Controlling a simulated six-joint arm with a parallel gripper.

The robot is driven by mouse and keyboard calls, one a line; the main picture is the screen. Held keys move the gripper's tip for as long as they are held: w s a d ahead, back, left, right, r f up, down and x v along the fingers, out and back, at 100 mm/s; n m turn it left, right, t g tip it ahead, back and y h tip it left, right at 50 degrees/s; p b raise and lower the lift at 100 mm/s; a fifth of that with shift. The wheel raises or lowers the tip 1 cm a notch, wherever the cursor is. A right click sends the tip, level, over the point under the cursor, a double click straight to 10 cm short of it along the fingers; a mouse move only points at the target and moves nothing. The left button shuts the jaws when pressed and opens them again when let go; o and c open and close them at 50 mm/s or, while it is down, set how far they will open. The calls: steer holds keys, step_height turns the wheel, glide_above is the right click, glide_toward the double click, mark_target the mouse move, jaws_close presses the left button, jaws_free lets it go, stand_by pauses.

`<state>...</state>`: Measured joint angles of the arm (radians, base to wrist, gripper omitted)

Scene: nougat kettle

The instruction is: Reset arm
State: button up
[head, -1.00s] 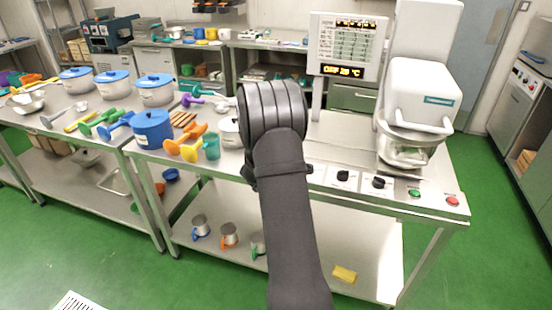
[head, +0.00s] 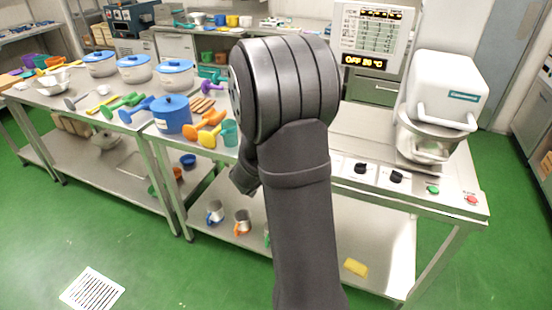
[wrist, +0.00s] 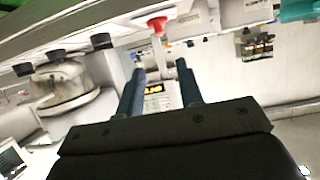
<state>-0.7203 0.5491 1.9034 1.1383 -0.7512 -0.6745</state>
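My arm fills the middle of the head view, bent at a large dark joint in front of the kettle table (head: 345,150). My gripper is hidden behind the arm there. In the wrist view my gripper (wrist: 160,67) shows two dark blue fingers standing apart with nothing held between them. The mixer-like machine (head: 447,95) stands at the right of the table, and it also shows tilted at the left of the wrist view (wrist: 62,85). The display board (head: 370,38) stands upright behind the table and appears beyond the fingers in the wrist view.
A blue pot (head: 173,115), orange scoops (head: 205,131) and a teal cup (head: 230,133) stand left of my arm. Black knobs (head: 397,177), a green button (head: 433,190) and a red button (head: 472,200) line the front edge. A yellow sponge-like block (head: 355,267) lies on the lower shelf.

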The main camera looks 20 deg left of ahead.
steer(key=shift+s+r, duration=0.25)
steer(key=shift+s, duration=0.45)
steer(key=shift+w, duration=0.1)
steer(key=x, duration=1.7)
steer(key=shift+f, duration=0.15)
steer(key=shift+w, duration=0.2)
steer(key=shift+s+n+y, duration=0.1)
steer(key=shift+n+y, duration=0.5)
steer(key=shift+y, duration=0.1)
stand_by(0.9)
steer(key=v, duration=1.8)
steer(key=w+a+f+n+g+y, duration=0.1)
steer(key=w+a+n+g+y, duration=0.2)
steer(key=w+a, duration=0.4)
steer(key=shift+w, duration=0.95)
